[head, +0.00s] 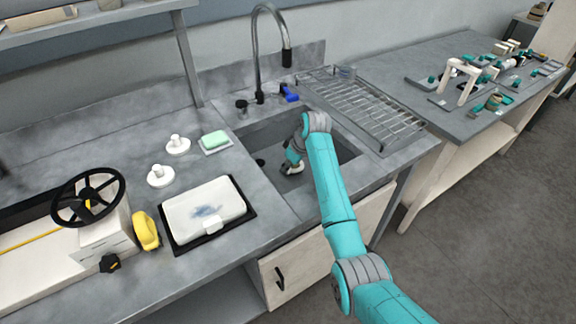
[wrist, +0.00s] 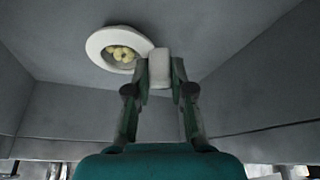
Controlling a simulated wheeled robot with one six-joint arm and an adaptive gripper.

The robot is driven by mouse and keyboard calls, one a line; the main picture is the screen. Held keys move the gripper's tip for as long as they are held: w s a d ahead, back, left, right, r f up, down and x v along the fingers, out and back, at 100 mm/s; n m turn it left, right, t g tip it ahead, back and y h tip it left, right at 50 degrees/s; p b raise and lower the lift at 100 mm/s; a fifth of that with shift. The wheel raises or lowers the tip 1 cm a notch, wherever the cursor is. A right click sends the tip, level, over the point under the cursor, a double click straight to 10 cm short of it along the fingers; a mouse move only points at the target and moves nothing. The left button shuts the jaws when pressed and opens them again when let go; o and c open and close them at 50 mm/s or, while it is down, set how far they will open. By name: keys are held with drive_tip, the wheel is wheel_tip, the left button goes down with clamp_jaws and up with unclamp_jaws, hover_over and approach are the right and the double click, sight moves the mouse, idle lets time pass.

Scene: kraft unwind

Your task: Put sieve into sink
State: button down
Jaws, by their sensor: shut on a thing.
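The sieve (wrist: 96,43) is a white, round, shallow piece with pale yellowish lumps in its middle, in the wrist view. My gripper (wrist: 160,68) is shut on a white block-like part at the sieve's right edge. A small white part of the sieve (head: 293,169) shows at the fingertips; the rest is hidden. I cannot tell whether the sieve touches the sink floor.
A tall faucet (head: 256,55) stands behind the basin, with a blue object (head: 289,93) beside it. A wire drying rack (head: 365,105) lies right of the sink. A green sponge (head: 214,139) and two white knobbed discs (head: 178,146) sit on the left counter. The basin's right side is clear.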

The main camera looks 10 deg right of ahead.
drive_tip(key=c, duration=1)
unclamp_jaws()
drive_tip(key=shift+f, duration=0.1)
drive_tip(key=v, duration=1.2)
